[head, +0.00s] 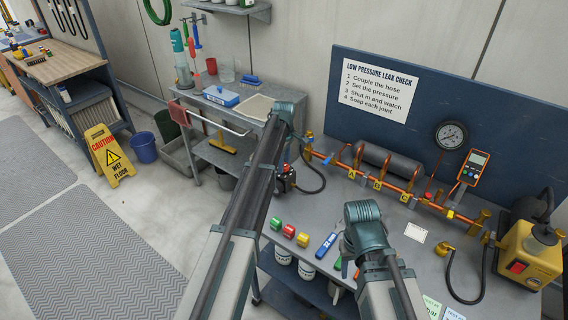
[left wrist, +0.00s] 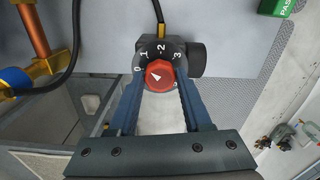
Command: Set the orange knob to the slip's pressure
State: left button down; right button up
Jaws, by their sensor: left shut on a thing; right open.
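The orange-red knob (left wrist: 159,76) sits on a black regulator (left wrist: 195,58) with a dial marked 0 to 3. Its white arrow points up and left, toward the low end of the dial; I cannot read it exactly. My left gripper (left wrist: 160,92) is shut on the knob, a blue finger at each side. In the head view the regulator (head: 286,181) stands at the bench's left edge, under my left arm. My right gripper (head: 362,216) is over the front of the bench, open, its jaws mostly hidden.
An orange pipe (head: 395,187) with lettered joints, a round gauge (head: 451,135) and an orange handheld meter (head: 472,167) are at the back. A yellow pump (head: 530,255) stands at the right. A blank-looking card (head: 416,232) and several coloured pieces (head: 289,231) lie on the bench.

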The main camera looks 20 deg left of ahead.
pick_arm(q)
jog(key=m, duration=0.5)
jog(key=shift+m, duration=0.3)
jog(key=m, duration=0.4)
jog(key=shift+m, duration=0.3)
jog(key=m, duration=0.4)
jog(key=shift+m, duration=2.5)
jog(key=shift+c, duration=1.7)
grip_release()
jog(key=shift+r, duration=0.1)
